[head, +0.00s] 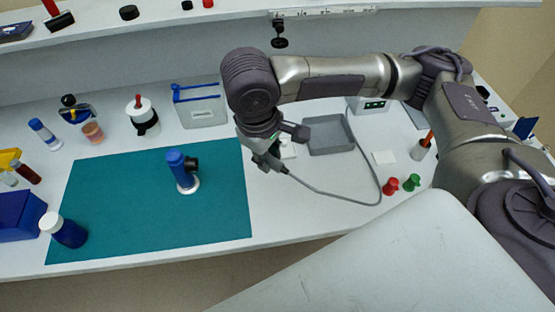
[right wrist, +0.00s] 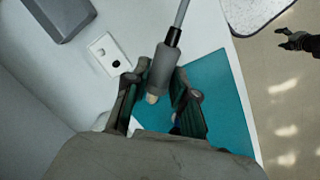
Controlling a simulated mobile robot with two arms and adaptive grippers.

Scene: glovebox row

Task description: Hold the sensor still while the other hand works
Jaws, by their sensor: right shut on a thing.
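My right gripper (head: 266,158) is over the bench, just right of the teal mat (head: 110,215). It is shut on the sensor, a grey cylinder with a pale tip and a cable at its other end. In the right wrist view the sensor (right wrist: 161,72) sits between the two fingers (right wrist: 158,100). In the head view, the gripper mostly hides the sensor; its grey cable (head: 335,196) loops right across the bench. My left gripper (right wrist: 290,40) shows small at the right wrist view's upper right, over the floor, its fingers apart and empty. It is out of the head view.
A white block with a round hole (right wrist: 106,51) lies near the sensor, beside a grey tray (head: 328,135). A blue tube with a black side piece (head: 181,170) stands on the mat. Bottles and a clear case (head: 200,105) line the left and back.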

